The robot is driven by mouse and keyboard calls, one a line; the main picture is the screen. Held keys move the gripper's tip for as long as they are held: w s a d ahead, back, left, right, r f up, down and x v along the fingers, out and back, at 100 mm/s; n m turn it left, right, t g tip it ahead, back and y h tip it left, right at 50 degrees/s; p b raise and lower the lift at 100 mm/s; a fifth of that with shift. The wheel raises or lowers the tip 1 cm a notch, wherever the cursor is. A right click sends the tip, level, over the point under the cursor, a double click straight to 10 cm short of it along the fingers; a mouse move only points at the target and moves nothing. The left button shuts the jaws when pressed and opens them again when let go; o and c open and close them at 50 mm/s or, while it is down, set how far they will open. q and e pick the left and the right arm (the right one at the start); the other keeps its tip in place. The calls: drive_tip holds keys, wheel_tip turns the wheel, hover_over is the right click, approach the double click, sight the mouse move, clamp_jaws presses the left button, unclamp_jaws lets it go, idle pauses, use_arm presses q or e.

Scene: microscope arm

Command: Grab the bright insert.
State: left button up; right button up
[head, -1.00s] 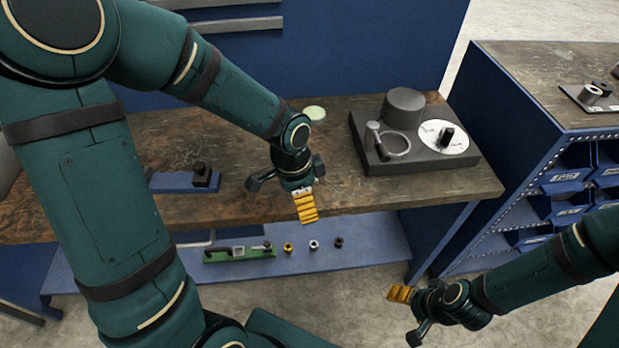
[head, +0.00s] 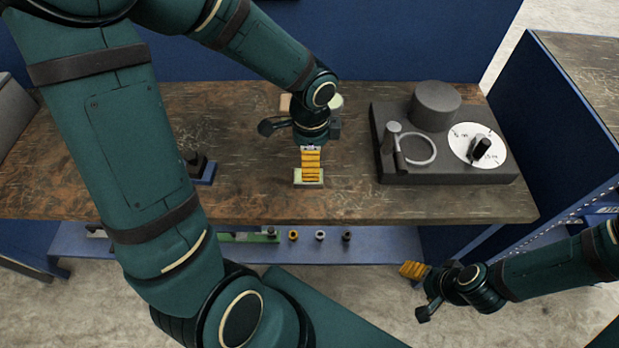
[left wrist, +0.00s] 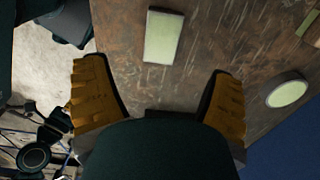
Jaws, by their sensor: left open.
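Two pale, bright green pieces lie on the worn brown bench top (head: 240,150); I cannot tell which is the insert. One is a flat rectangular piece (head: 309,182), partly behind my left gripper (head: 311,178) in the head view. It shows whole in the left wrist view (left wrist: 163,37), ahead of the fingertips. The other is a round disc (head: 335,102), also seen at the right of the left wrist view (left wrist: 287,92). My left gripper (left wrist: 160,72) is open, with nothing between its ribbed yellow fingers. My right gripper (head: 410,270) is off the bench's front; its opening is not clear.
A dark fixture (head: 445,167) with a cylinder, a ring and a white dial stands on the right of the bench. A blue-based block (head: 203,172) is at left. A lower blue shelf (head: 385,245) holds a green board (head: 255,237) and small rings. A tan piece (head: 285,103) lies behind.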

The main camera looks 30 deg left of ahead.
use_arm(q)
wheel_tip(320, 180, down, 3)
drive_tip(key=shift+w+r+b, duration=0.1)
drive_tip(key=shift+r+b, duration=0.05)
drive_tip(key=shift+b, duration=0.15)
drive_tip(key=shift+a+f+b, duration=0.2)
drive_tip(key=shift+f+b, duration=0.9)
drive_tip(key=shift+f, duration=1.8)
drive_tip(key=shift+s+r, duration=0.1)
drive_tip(key=shift+s, duration=0.1)
drive_tip(key=c, duration=1.4)
